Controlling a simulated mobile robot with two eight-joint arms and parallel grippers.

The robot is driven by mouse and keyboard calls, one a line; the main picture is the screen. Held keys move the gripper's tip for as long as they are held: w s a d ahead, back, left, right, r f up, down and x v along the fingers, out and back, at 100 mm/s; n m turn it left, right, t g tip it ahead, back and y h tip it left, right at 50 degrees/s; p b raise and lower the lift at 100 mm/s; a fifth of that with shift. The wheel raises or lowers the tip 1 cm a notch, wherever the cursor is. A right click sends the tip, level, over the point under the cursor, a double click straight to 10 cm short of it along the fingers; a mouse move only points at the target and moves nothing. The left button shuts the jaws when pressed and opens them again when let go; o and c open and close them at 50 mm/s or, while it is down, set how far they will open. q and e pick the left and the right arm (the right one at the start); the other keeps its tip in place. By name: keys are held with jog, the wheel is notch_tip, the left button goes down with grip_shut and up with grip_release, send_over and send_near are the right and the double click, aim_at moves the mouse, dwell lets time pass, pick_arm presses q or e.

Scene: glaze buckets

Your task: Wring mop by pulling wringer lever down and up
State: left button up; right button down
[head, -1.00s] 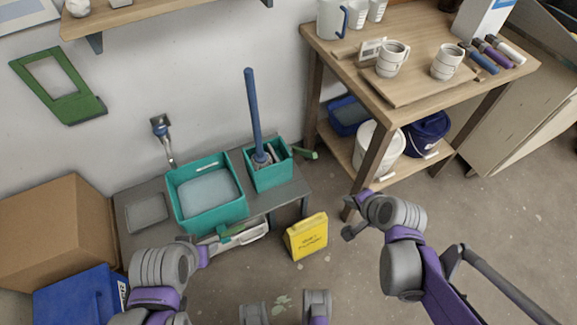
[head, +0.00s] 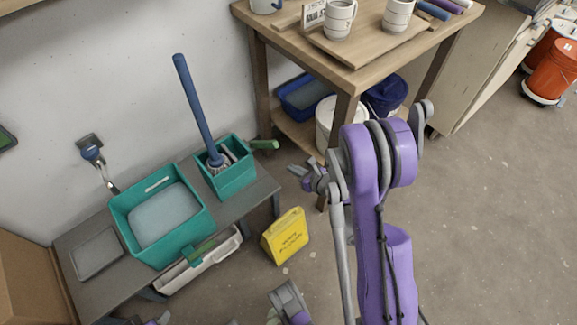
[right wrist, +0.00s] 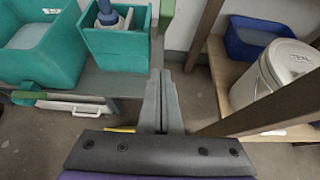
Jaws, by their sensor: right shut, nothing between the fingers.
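The mop (head: 195,100) has a blue handle and leans upright, its grey head in the smaller teal bucket (head: 228,184). The green wringer lever (head: 264,144) sticks out from that bucket's right side. In the right wrist view the lever (right wrist: 167,12) is at the top, just beyond my fingertips. My right gripper (head: 294,170) is shut and empty, below and to the right of the lever in the head view, apart from it. In the right wrist view its closed fingers (right wrist: 162,74) point towards the lever. My left gripper is not clearly visible.
A large teal basin (head: 120,205) stands left of the mop bucket on the low grey bench (head: 75,240). A yellow floor sign (head: 286,236) stands in front. The wooden table (head: 345,105) is close on the right, with a white bucket (right wrist: 290,75) on its lower shelf.

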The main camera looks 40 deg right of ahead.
jog(key=w, duration=0.9)
jog(key=shift+a+f, duration=0.35)
jog(key=shift+f, duration=0.05)
